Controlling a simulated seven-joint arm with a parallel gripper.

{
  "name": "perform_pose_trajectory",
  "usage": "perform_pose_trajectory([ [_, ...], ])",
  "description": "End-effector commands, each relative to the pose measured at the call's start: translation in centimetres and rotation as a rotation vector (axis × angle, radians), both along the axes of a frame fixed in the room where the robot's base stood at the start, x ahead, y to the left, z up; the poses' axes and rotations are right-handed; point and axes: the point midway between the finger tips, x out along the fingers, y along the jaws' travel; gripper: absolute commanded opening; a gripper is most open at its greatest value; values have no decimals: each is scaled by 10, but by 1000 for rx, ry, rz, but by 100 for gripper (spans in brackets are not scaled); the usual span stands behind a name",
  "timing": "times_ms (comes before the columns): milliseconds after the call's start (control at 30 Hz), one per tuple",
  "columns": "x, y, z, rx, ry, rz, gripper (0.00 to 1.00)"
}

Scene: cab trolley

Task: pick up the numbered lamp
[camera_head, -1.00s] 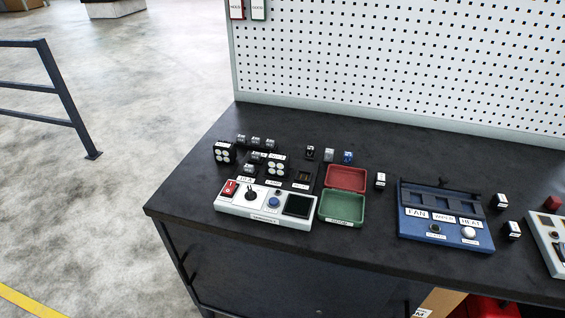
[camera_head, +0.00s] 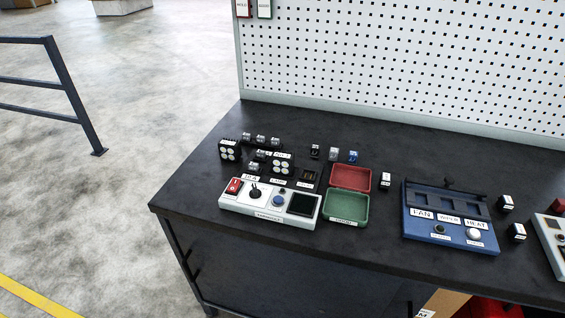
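Several small dark parts stand on the black bench, and I cannot tell which is the numbered lamp. A black block with four white round lights (camera_head: 230,150) stands at the left of the group, and a similar four-light block (camera_head: 282,167) stands to its right. A row of small dark cylinder-like parts (camera_head: 261,140) is behind them. Farther right stand a small black part (camera_head: 315,151), a grey-white one (camera_head: 334,154) and a blue-and-white one (camera_head: 353,156). Markings on these are too small to read. My gripper is not in view.
The black bench (camera_head: 180,195) has bare room at its left corner. A white switch panel (camera_head: 235,206) is in front of the parts. An open red-and-green box (camera_head: 346,208) and a blue FAN/HEAT panel (camera_head: 425,233) stand to the right. A pegboard (camera_head: 400,60) rises behind.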

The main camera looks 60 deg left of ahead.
Motion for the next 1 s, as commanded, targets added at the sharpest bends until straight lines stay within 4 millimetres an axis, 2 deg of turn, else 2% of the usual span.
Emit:
perform_pose_trajectory([
  [200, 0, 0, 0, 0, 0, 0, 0],
  [1000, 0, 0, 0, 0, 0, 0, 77],
])
